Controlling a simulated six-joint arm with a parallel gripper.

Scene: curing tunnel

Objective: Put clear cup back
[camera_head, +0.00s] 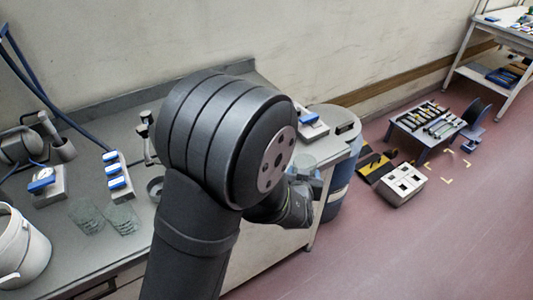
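Two clear, see-through cup-like things stand on the grey bench, a left one (86,215) and a right one (123,218), side by side at the left. Another clear thing (303,162) shows near the bench's right end, just above my gripper (303,188) in the picture. My arm crosses the middle of the view and hides part of the bench. My gripper's fingers are mostly hidden behind my wrist, so I cannot tell whether they hold or touch the clear thing.
A white bucket (18,250) stands at the bench's left front. A block with blue-topped pieces (117,178) and a gauge-like device (44,184) stand nearby. A blue barrel (342,185) stands beyond the bench's right end. A low tool table (428,122) and a white block (402,184) are on the red floor.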

